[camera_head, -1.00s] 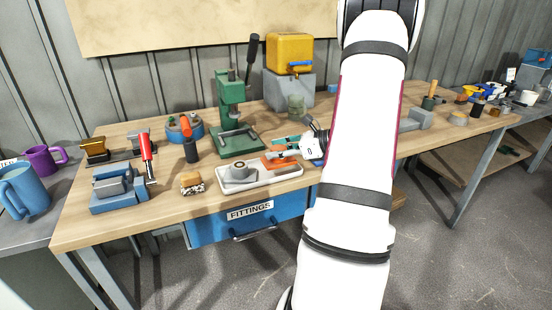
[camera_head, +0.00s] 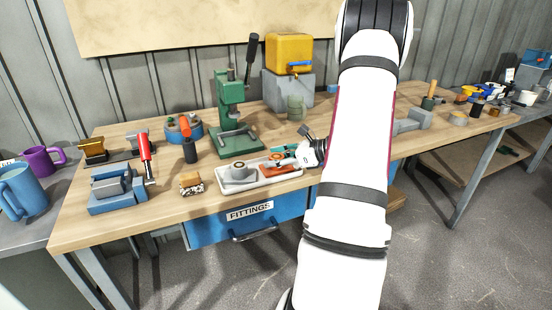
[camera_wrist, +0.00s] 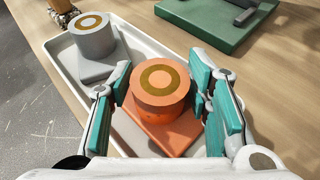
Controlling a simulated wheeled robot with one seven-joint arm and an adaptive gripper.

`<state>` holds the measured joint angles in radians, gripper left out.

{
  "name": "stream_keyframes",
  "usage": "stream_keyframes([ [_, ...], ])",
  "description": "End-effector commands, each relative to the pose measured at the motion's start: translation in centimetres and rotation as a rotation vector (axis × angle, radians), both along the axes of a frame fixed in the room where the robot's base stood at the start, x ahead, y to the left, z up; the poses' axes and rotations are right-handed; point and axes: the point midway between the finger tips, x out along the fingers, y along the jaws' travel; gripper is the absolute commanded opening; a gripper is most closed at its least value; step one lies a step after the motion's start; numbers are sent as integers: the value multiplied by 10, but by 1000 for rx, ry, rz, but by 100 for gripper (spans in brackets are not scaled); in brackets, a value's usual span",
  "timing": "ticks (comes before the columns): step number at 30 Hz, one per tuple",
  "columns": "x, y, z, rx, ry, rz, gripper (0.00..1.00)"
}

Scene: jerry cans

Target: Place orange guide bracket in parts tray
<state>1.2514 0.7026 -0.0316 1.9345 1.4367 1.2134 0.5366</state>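The orange guide bracket (camera_wrist: 160,100), a flat plate with a round boss and a brass-coloured ring on top, sits upright in the white parts tray (camera_wrist: 65,58). In the head view the bracket (camera_head: 281,171) shows low in the right half of the tray (camera_head: 262,182). My gripper (camera_wrist: 165,75) is over the tray with its teal-padded fingers spread on either side of the boss. It looks open, with a narrow gap at the right finger; the left finger is very close to the boss. In the head view my gripper (camera_head: 290,155) partly hides the bracket.
A grey bracket (camera_wrist: 93,45) of similar shape fills the tray's left part. A green press (camera_head: 233,115) stands behind the tray. A wood-and-bristle brush (camera_head: 191,183) and a blue vise (camera_head: 117,190) are to the left. Bench front is clear near the FITTINGS drawer (camera_head: 250,220).

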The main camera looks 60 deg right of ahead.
Motion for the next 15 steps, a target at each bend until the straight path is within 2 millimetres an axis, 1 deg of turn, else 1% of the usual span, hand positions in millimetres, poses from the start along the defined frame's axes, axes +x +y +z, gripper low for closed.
stream_keyframes([
  [9, 0, 0, 1, 0, 0, 0, 58],
  [12, 0, 0, 5, -1, 0, 0, 58],
  [15, -11, -4, 8, -1, 0, -3, 58],
])
